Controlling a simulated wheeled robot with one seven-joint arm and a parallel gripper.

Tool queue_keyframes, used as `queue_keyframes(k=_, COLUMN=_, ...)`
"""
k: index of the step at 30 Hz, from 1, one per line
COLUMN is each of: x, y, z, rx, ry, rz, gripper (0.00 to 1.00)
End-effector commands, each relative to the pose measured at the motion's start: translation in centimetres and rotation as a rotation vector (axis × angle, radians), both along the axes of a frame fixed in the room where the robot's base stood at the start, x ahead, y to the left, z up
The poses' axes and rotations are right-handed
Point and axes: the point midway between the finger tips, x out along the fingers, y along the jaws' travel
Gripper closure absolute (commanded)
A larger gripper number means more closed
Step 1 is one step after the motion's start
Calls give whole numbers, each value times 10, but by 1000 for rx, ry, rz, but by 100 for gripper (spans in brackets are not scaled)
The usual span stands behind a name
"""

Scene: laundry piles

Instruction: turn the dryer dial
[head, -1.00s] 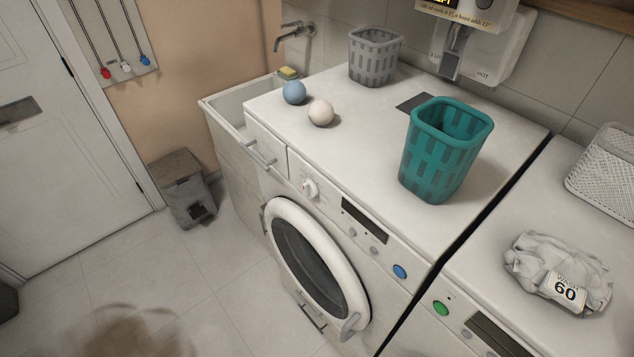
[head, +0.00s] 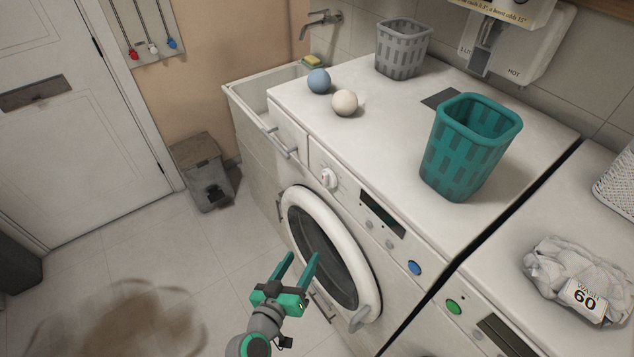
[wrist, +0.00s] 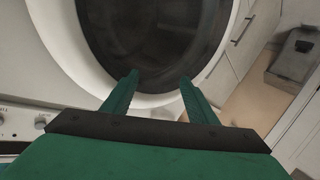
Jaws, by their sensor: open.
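The white dial (head: 329,179) sits on the front panel of the left machine (head: 300,110), left of a dark display. The machine's round door (head: 322,245) looks closed. My gripper (head: 298,257) is open and empty in front of the door, below the dial in the head view. In the wrist view, its two green fingers (wrist: 156,88) point at the door's white ring and dark glass (wrist: 150,45). A knob-like part shows at the wrist view's left edge (wrist: 41,121); I cannot tell whether it is the dial.
A teal basket (head: 470,148), a grey basket (head: 403,48), a blue ball (head: 319,81) and a white ball (head: 345,102) stand on the machine. A second machine with a wrapped bundle (head: 570,275) is at right.

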Motion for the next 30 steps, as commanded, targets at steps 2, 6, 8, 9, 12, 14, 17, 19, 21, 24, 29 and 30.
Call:
queue_keyframes(k=2, x=19, y=7, z=30, rx=-2, ry=-56, rz=-70, gripper=47)
queue_keyframes(k=6, x=37, y=14, z=83, rx=14, ry=-158, rz=-215, gripper=47)
queue_keyframes(k=8, x=40, y=19, z=107, rx=30, ry=-208, rz=-278, gripper=47)
queue_keyframes(k=9, x=41, y=22, z=122, rx=43, ry=-240, rz=-321, gripper=47)
queue_keyframes(k=12, x=38, y=29, z=158, rx=85, ry=-320, rz=-422, gripper=47)
queue_keyframes(k=14, x=35, y=33, z=176, rx=109, ry=-361, rz=-473, gripper=47)
queue_keyframes(k=17, x=28, y=38, z=198, rx=147, ry=-416, rz=-543, gripper=47)
queue_keyframes(k=19, x=24, y=41, z=208, rx=168, ry=-444, rz=-576, gripper=47)
queue_keyframes(k=21, x=21, y=42, z=214, rx=181, ry=-460, rz=-599, gripper=47)
queue_keyframes(k=24, x=21, y=40, z=218, rx=189, ry=-471, rz=-614, gripper=47)
queue_keyframes(k=29, x=31, y=26, z=218, rx=189, ry=-472, rz=-617, gripper=47)
queue_keyframes(k=30, x=35, y=20, z=218, rx=189, ry=-471, rz=-617, gripper=47)
